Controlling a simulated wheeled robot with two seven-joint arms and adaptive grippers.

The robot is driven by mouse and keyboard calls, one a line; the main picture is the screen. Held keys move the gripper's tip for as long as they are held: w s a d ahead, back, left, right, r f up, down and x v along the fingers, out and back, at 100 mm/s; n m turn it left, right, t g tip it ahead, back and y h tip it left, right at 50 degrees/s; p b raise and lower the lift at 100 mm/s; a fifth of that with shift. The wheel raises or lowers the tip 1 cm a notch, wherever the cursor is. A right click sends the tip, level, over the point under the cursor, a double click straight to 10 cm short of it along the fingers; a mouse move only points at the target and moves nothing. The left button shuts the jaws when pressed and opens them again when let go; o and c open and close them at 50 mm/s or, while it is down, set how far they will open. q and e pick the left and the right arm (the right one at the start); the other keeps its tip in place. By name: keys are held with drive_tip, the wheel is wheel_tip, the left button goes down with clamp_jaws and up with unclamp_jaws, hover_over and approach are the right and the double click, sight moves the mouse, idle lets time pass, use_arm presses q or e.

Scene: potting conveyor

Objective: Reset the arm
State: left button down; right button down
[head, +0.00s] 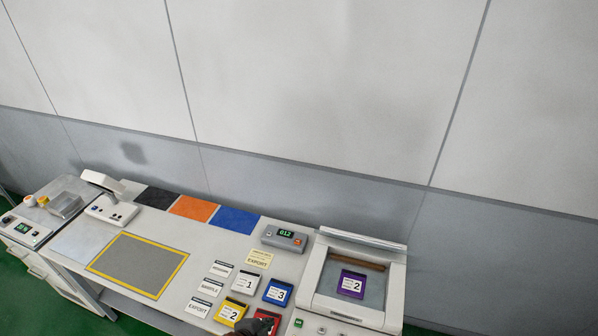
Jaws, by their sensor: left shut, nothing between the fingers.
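My left gripper (256,325) shows as a small dark shape at the bottom edge of the head view. It is shut and empty, beside a red block (268,318) that it partly hides. I cannot tell whether it touches the block. Most of the arm is out of the frame. My right gripper is not in view.
Near the gripper lie a yellow block (231,310), a blue block (278,292) and a white block (245,281). A machine (396,290) holding a purple block (352,284) stands at right. A yellow-bordered grey mat (138,264) at left is empty.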

use_arm(q)
drive_tip(key=s+a+f+n+g+y, duration=0.2)
drive_tip(key=s+a+n+g+y, duration=0.25)
drive_tip(key=s+a+n, duration=1.65)
drive_tip(key=s+a+f+m+b, duration=0.15)
drive_tip(key=f+b, duration=0.45)
drive_tip(key=f, duration=1.5)
drive_tip(key=s+a+f+m+b, duration=0.15)
drive_tip(key=f+b, duration=0.45)
drive_tip(key=f, duration=1.5)
drive_tip(key=s+f+g+b, duration=0.1)
drive_tip(key=s+f+b, duration=0.3)
drive_tip(key=s+f, duration=0.5)
drive_tip(key=s+f+m+g+b, duration=0.1)
drive_tip(key=s+f+b, duration=0.4)
drive_tip(key=f, duration=1.2)
drive_tip(key=s, duration=0.4)
drive_tip(key=shift+s+f+h, duration=0.2)
drive_tip(key=shift+s+h, duration=0.15)
